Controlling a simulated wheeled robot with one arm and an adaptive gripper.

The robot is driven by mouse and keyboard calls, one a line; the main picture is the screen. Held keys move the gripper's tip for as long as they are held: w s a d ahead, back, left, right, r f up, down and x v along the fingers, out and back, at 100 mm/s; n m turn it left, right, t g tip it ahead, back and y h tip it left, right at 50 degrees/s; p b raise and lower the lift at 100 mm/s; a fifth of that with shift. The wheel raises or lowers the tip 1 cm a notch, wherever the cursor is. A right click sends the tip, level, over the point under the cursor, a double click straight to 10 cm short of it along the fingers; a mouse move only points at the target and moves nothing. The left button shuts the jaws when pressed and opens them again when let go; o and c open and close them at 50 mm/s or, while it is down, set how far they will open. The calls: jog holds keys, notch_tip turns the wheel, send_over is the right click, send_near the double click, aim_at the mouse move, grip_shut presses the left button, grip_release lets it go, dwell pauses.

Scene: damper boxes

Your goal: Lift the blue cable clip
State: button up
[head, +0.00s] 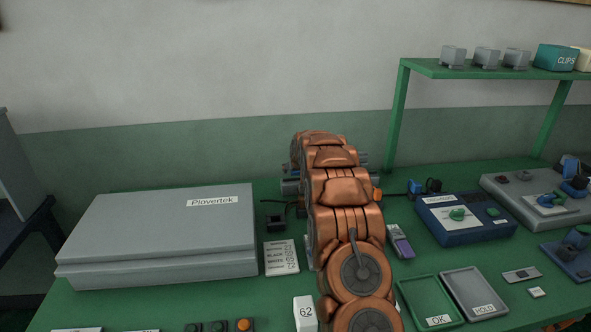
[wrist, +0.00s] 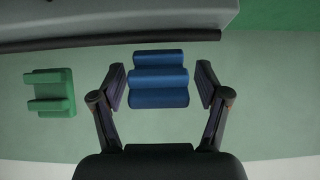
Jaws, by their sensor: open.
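The blue cable clip (wrist: 158,80) shows in the wrist view as a ridged blue block with several rounded bars. My gripper (wrist: 160,84) is open, with one dark finger to the left of the clip and one to the right. Gaps show between the clip and both fingers, and they do not appear to touch it. In the head view my own copper-coloured arm covers the middle of the bench, and I cannot make out the gripper or this clip there.
A green clip-like piece (wrist: 50,93) lies left of the gripper in the wrist view, and a grey body with a dark edge crosses the top. In the head view a grey Plovertek case (head: 160,235) is left of my arm; trays, a blue device (head: 465,217) and a green shelf (head: 480,72) are right.

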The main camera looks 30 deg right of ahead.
jog(key=shift+c, duration=0.2)
jog(key=c, duration=1.1)
jog(key=shift+w+r, duration=0.1)
